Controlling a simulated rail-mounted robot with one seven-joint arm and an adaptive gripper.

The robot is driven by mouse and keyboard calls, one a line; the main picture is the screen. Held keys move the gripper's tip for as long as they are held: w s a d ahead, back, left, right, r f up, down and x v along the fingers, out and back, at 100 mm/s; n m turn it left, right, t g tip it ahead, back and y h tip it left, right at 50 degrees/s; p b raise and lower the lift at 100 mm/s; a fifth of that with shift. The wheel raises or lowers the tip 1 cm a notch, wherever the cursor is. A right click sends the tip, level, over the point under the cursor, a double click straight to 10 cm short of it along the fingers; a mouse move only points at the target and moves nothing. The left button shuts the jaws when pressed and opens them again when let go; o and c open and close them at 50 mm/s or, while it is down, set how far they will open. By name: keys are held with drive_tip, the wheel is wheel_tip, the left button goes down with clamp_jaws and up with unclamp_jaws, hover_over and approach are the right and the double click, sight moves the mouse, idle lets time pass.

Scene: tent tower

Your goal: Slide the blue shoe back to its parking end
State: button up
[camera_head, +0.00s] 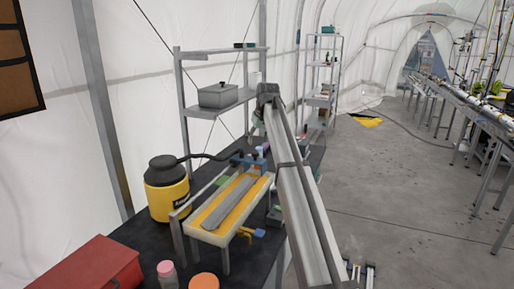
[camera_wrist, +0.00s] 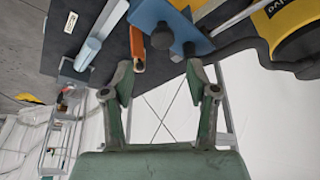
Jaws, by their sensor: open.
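The blue shoe (camera_wrist: 165,14) shows in the wrist view as a blue block with a dark round knob, at the top edge. It also shows in the head view as a small blue shape (camera_head: 261,163) at the far end of the yellow-edged tray (camera_head: 197,224). My gripper (camera_wrist: 160,74) is open and empty. Its two green fingers are spread below the block in the wrist view, and I see no contact. In the head view my arm hides the area right of the shoe, and the fingers are not clear there.
A yellow tank (camera_head: 167,190) with a black hose stands left of the tray. A red box (camera_head: 92,267) and bottles stand nearer. An orange-handled tool (camera_wrist: 137,48) lies close to my left finger. A shelf with a grey box (camera_head: 218,95) stands behind.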

drive_tip(key=v, duration=0.5)
drive_tip(key=shift+w, duration=0.1)
drive_tip(key=shift+f, duration=0.1)
